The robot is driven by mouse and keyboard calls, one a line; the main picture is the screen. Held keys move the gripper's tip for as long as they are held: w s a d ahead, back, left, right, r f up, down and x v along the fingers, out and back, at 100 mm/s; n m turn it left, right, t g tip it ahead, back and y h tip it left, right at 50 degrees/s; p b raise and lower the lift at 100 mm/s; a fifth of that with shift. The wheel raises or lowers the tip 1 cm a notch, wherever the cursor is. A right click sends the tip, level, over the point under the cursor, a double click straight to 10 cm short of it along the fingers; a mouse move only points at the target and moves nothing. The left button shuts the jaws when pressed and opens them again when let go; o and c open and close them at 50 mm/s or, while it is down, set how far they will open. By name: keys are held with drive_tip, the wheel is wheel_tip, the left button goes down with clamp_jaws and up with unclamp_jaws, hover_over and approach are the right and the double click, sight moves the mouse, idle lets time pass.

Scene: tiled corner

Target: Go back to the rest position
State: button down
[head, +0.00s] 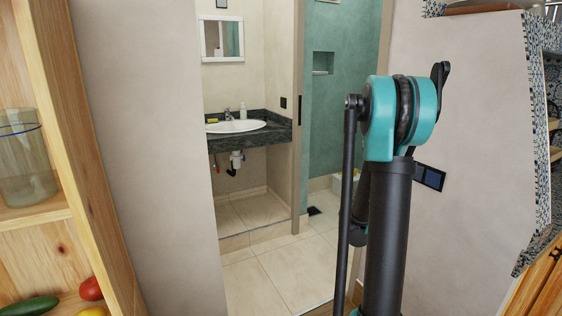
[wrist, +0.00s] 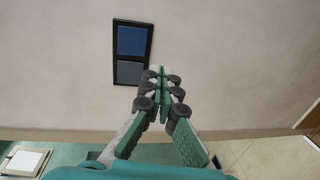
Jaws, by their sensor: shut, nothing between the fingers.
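My gripper (wrist: 160,78) shows in the wrist view, with its green and grey fingers brought together at the tips and nothing between them. It points at a plain beige wall (wrist: 230,50), its tips just right of a dark framed switch plate (wrist: 131,55) in the picture. In the head view my arm stands upright right of the middle, and the gripper itself cannot be made out there.
A wooden shelf (head: 80,150) with a glass jar (head: 25,165) and vegetables stands at the left. A doorway opens onto a washroom with a sink (head: 236,126) and a tiled floor (head: 275,275). A mosaic-edged wall opening (head: 538,120) is at the right.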

drive_tip(key=s+a+f+m+y, duration=0.1)
drive_tip(key=s+a+f+y, duration=0.3)
drive_tip(key=s+a, duration=0.4)
drive_tip(key=s+a+f+m+g+y, duration=0.1)
drive_tip(key=s+a+f+y, duration=0.4)
drive_tip(key=a, duration=0.8)
drive_tip(key=s+a+f+m+g+y, duration=0.1)
drive_tip(key=s+a+f+y, duration=0.4)
drive_tip(key=s+a, duration=0.5)
drive_tip(key=shift+s+a+m+y, duration=0.3)
drive_tip(key=shift+a+m+y, duration=0.2)
